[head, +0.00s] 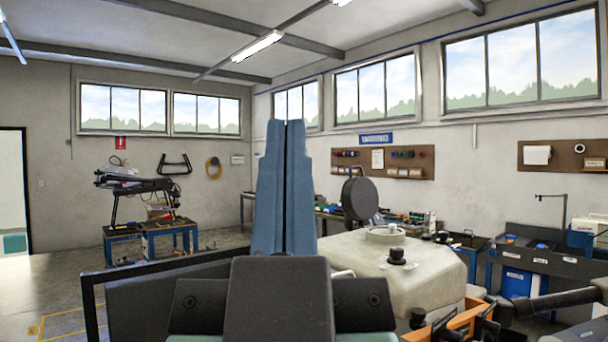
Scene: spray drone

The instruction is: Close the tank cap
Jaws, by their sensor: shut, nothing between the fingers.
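The beige tank (400,272) of the drone sits right of centre. Its round filler neck (385,235) rises from the top. The tank cap (360,198), a dark round disc, stands tilted up at the left of the neck, so the cap is open. My gripper (286,127) is left of the cap, with its two blue fingers together and nothing between them. The fingers appear apart from the cap, with a visible gap between them in the picture. The cap's hinge and the tank's left side are partly hidden.
Small black knobs (397,256) stand on the tank top. Dark drone arms (550,302) and an orange part (455,322) lie at the lower right. Workbenches (160,236) stand along the walls. Open floor (40,278) shows at the left.

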